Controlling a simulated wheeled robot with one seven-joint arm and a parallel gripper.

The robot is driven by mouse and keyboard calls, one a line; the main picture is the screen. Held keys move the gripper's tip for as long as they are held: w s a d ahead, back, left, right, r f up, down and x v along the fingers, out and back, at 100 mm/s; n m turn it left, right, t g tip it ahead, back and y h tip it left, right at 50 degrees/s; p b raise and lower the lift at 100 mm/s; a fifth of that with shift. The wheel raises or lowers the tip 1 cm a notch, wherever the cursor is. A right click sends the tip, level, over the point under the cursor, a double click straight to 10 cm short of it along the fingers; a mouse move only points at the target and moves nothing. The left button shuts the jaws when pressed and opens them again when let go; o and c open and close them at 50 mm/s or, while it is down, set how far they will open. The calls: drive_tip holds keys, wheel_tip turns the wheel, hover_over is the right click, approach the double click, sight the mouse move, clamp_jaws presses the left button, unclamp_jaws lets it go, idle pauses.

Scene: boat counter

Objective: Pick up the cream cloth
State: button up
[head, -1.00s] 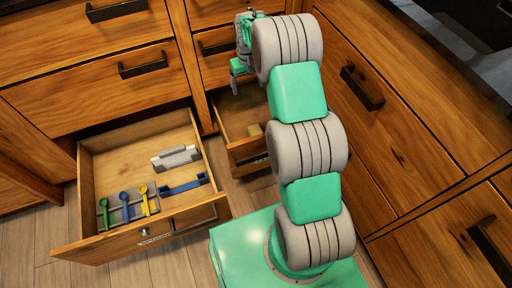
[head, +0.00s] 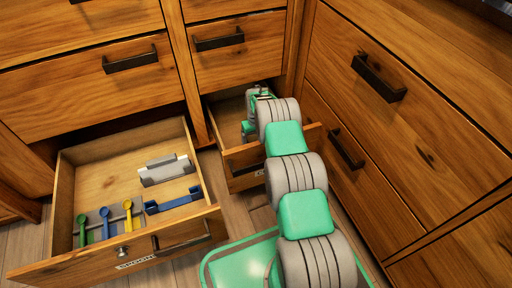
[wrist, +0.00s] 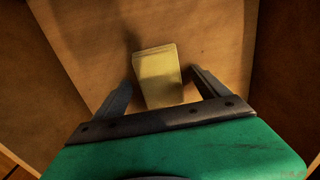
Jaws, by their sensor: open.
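The cream cloth (wrist: 158,75) shows in the wrist view as a folded, pale yellow block on the floor of a wooden drawer. My gripper (wrist: 160,86) is open, with one dark finger on each side of the cloth's lower part in the picture. I cannot tell how far above it the fingertips are. In the head view my gripper (head: 250,128) reaches down into the right open drawer (head: 240,178). My arm hides the cloth there.
The drawer walls stand close on both sides in the wrist view. A second open drawer (head: 100,180) at the left holds a green spoon (head: 82,231), a blue spoon (head: 105,224), a yellow spoon (head: 128,216), a blue holder (head: 172,201) and a grey-white holder (head: 166,170). Closed cabinets surround them.

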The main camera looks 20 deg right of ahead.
drive_tip(key=shift+r, duration=0.1)
drive_tip(key=c, duration=1.5)
drive_tip(key=shift+o, duration=0.2)
wheel_tip(320, 180, up, 10)
drive_tip(key=p, duration=0.4)
drive_tip(key=shift+p, duration=0.3)
